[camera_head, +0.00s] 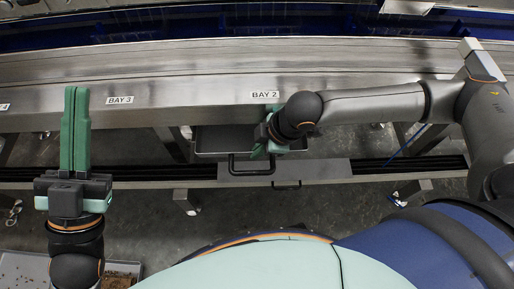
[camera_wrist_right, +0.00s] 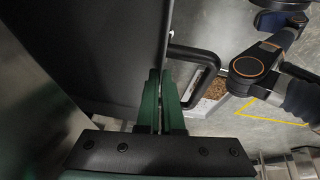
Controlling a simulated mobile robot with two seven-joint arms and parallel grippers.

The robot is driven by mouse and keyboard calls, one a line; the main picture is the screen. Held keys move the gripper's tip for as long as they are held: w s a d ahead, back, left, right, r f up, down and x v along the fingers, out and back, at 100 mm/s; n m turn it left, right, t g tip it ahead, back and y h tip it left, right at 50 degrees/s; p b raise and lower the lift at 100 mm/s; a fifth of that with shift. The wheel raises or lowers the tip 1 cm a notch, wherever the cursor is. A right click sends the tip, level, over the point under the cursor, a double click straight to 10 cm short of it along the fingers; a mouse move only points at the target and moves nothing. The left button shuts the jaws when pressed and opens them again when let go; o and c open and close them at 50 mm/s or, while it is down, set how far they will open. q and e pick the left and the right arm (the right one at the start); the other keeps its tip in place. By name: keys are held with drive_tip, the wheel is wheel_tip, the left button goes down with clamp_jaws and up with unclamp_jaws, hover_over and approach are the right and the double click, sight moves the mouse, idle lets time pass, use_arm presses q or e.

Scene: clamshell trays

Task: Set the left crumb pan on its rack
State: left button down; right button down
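A grey crumb pan (camera_head: 222,141) with a black loop handle (camera_head: 251,170) is under the counter at the BAY 2 label. My right gripper (camera_head: 262,138) is at its right side. In the right wrist view, the green fingers (camera_wrist_right: 161,100) are nearly together, with the edge of the dark pan wall (camera_wrist_right: 100,50) running in between them, and the handle (camera_wrist_right: 212,70) is just to their right. My left gripper (camera_head: 75,130) is shut and empty, pointing at the counter left of the BAY 3 label. The pan's underside and contact with any support are hidden.
Dark rails (camera_head: 400,165) run along the low shelf, with a grey plate (camera_head: 312,171) on it below the pan. A steel counter (camera_head: 190,92) overhangs above. A tray with brown crumbs (camera_head: 20,272) is at the bottom left. Table legs stand on the concrete floor.

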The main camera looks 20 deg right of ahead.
drive_tip(key=c, duration=1.1)
unclamp_jaws()
use_arm(q)
drive_tip(key=shift+f, duration=0.1)
